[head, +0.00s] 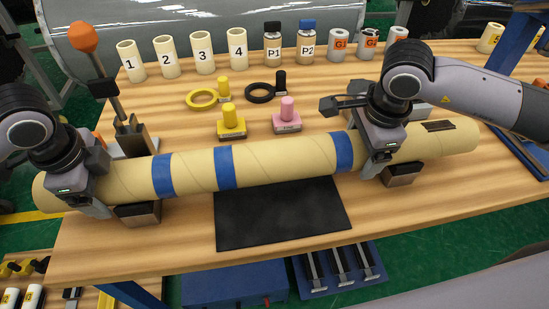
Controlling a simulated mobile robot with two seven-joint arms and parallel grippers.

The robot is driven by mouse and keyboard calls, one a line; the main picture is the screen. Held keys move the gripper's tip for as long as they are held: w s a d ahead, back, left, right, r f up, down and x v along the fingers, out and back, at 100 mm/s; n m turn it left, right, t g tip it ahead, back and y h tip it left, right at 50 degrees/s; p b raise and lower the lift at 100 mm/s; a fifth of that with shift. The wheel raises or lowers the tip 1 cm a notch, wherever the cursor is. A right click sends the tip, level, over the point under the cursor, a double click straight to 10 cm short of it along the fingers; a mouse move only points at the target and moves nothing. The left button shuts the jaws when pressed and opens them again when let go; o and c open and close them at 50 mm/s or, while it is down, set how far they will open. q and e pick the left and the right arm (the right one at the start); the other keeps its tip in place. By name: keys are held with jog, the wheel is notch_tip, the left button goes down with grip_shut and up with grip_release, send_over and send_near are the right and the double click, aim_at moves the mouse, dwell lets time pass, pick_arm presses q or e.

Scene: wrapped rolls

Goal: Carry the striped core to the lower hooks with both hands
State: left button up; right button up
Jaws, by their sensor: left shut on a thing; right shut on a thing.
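The striped core (281,165) is a long tan tube with several blue bands. It lies across the wooden table in the head view, its right end a little higher in the picture. My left gripper (92,196) is shut on the core near its left end. My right gripper (383,160) is shut on it right of the rightmost blue band. Dark support blocks show under the core near both grippers; whether the core touches them I cannot tell. I cannot make out the lower hooks for certain.
A black mat (280,218) lies in front of the core. Behind it stand yellow (231,122) and pink (287,117) stamp-like pieces, two rings, numbered cups (204,55) and bottles (272,46). An orange-topped post (100,75) rises behind the left end. Blue racks (340,268) sit below the table's front edge.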

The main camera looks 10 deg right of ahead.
pick_arm(q)
jog(key=shift+r, duration=0.25)
pick_arm(e)
jog(key=shift+r, duration=0.2)
